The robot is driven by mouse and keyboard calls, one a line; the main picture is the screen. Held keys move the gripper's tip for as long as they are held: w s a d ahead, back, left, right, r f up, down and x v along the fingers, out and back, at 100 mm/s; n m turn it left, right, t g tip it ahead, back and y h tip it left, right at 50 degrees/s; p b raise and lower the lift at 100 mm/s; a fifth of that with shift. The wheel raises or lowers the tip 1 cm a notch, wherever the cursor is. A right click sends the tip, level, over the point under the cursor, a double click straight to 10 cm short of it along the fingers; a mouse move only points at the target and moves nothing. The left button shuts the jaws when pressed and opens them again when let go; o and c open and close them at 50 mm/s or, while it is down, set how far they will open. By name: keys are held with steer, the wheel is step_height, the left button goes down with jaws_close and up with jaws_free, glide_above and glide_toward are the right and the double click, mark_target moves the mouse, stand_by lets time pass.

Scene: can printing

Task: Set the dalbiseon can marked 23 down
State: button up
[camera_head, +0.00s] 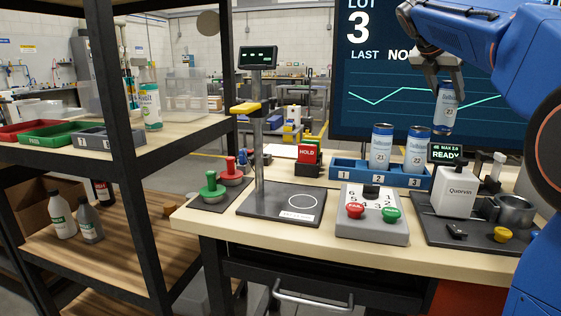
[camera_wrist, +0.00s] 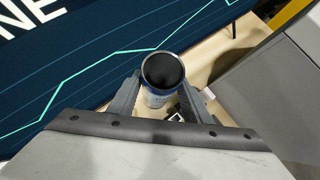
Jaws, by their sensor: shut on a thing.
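The dalbiseon can (camera_head: 446,108) is a blue and silver can whose small label appears to read 23. My gripper (camera_head: 437,82) is shut on it and holds it upright in the air in front of the wall screen, above the right side of the bench. In the wrist view the can's dark round end (camera_wrist: 163,70) faces the camera, and my gripper (camera_wrist: 160,103) has a finger on either side of it. Its lower part is mostly hidden there.
A blue rack (camera_head: 349,176) numbered 1 to 3 holds cans 21 (camera_head: 380,147) and 22 (camera_head: 418,148) behind numbers 2 and 3; its left place looks empty. A dark plate with a white circle (camera_head: 270,203), a button box (camera_head: 372,225) and a white Quorvan device (camera_head: 455,192) share the bench.

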mark_target(455, 106)
steer(key=shift+r, duration=1.7)
step_height(455, 106, down, 7)
steer(key=shift+r, duration=3.5)
steer(key=shift+f, duration=3.35)
steer(key=shift+r, duration=3.35)
step_height(455, 106, down, 2)
steer(key=shift+f, duration=0.1)
step_height(455, 106, down, 4)
steer(key=shift+r, duration=0.1)
steer(key=d, duration=0.1)
steer(key=d+f, duration=0.1)
steer(key=shift+s+d+f+m+g, duration=0.1)
steer(key=shift+s+d+m+g, duration=0.2)
steer(key=shift+s+m+g, duration=0.1)
steer(key=shift+d+f, duration=0.15)
steer(key=shift+f, duration=4.85)
steer(key=o, duration=1.4)
